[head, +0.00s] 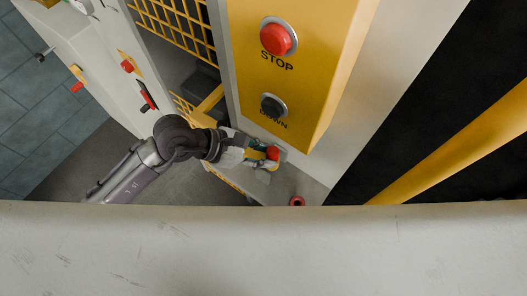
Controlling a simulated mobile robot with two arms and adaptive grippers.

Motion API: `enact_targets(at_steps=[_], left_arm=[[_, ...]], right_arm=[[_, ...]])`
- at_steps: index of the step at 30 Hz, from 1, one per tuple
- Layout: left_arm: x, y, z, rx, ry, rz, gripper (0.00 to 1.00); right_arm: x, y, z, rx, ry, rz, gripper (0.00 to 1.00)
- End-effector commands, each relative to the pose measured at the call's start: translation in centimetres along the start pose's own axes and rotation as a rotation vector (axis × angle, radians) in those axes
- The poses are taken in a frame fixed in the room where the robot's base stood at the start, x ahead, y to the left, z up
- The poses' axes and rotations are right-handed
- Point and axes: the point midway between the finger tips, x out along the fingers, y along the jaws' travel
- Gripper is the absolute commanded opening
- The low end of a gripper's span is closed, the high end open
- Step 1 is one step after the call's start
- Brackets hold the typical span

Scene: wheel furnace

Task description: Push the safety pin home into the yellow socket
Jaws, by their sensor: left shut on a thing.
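My left gripper (262,157) is at the lower middle, below the yellow button box and close against the pale machine frame. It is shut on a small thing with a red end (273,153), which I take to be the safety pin. The fingers hide most of the pin. A small yellow part shows between the fingers, but I cannot tell whether it is the yellow socket. How deep the pin sits is hidden. My right gripper is not in view.
The yellow box (325,75) carries a red STOP button (276,38) and a black DOWN button (273,106), just above my gripper. A red ring (297,201) is low on the frame. Yellow mesh (178,25) and a white panel with red controls stand left. A yellow bar (455,150) crosses right.

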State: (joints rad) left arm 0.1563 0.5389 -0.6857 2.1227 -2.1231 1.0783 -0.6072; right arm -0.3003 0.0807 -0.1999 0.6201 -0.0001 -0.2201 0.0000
Motion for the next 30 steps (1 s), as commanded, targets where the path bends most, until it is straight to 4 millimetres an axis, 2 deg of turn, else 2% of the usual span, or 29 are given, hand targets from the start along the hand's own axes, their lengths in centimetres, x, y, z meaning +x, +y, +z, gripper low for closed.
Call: enact_targets(at_steps=[3,4,9,20,23,30], left_arm=[[0.2,0.0,-0.3,-0.001,0.001,0.0,0.0],[0.2,0.0,-0.3,-0.001,0.001,0.0,0.32],[0.2,0.0,-0.2,-0.001,0.001,-0.001,0.58],[-0.3,0.0,-0.2,0.0,0.001,0.0,0.58],[-1.5,0.1,-0.3,0.0,0.004,0.002,0.58],[-6.5,0.0,-0.4,0.001,0.006,0.002,0.58]], right_arm=[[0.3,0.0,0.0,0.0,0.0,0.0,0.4],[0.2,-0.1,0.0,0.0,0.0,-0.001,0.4],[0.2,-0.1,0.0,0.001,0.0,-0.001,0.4],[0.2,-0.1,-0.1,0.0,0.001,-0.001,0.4],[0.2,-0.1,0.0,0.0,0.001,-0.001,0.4],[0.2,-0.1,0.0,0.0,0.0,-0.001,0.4]])
